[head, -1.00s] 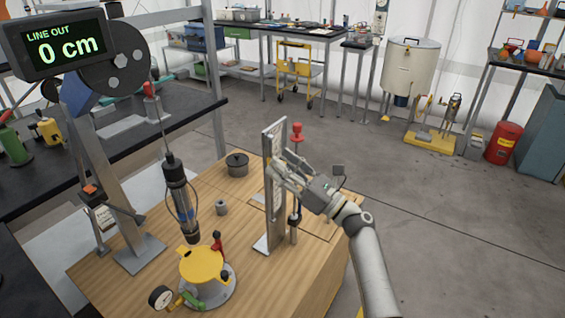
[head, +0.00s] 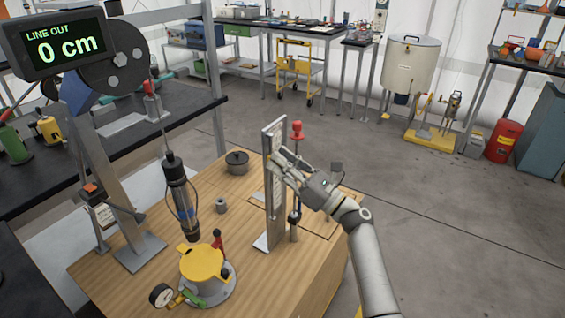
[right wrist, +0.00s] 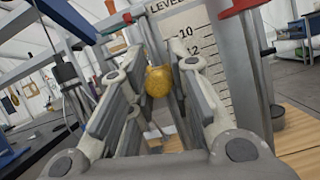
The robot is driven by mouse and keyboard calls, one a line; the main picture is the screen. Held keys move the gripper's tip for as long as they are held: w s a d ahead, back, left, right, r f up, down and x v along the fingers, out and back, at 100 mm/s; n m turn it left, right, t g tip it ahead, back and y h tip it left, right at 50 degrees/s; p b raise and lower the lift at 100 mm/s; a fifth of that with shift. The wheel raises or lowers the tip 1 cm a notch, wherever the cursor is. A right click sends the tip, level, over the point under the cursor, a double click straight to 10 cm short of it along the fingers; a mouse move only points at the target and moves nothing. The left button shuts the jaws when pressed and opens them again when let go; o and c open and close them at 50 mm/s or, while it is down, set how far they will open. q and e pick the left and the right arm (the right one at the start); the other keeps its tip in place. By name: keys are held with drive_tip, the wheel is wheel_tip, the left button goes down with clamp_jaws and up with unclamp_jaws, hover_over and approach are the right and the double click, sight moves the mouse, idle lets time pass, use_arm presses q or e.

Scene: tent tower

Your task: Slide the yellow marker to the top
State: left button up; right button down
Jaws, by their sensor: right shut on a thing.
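The yellow marker (right wrist: 158,80) shows as a rounded yellow knob between the fingers of my right gripper in the right wrist view. In the head view the scale stands on a grey metal post (head: 273,205) on the wooden table. My right gripper (head: 278,166) is at the upper part of this post, shut on the marker, and its fingers hide most of the marker there. My left gripper is not in view.
A red-topped rod (head: 297,132) stands just right of the post. A yellow-lidded vessel (head: 203,263), a hanging cylinder (head: 180,195) and a dark pot (head: 237,162) are on or above the wooden table (head: 130,290). A display (head: 67,46) reads 0 cm.

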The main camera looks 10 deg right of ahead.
sight(267, 137)
wheel_tip(267, 137, up, 4)
drive_tip(key=p, duration=0.2)
drive_tip(key=shift+p, duration=0.3)
drive_tip(key=c, duration=1.3)
unclamp_jaws()
drive_tip(key=shift+c, duration=0.2)
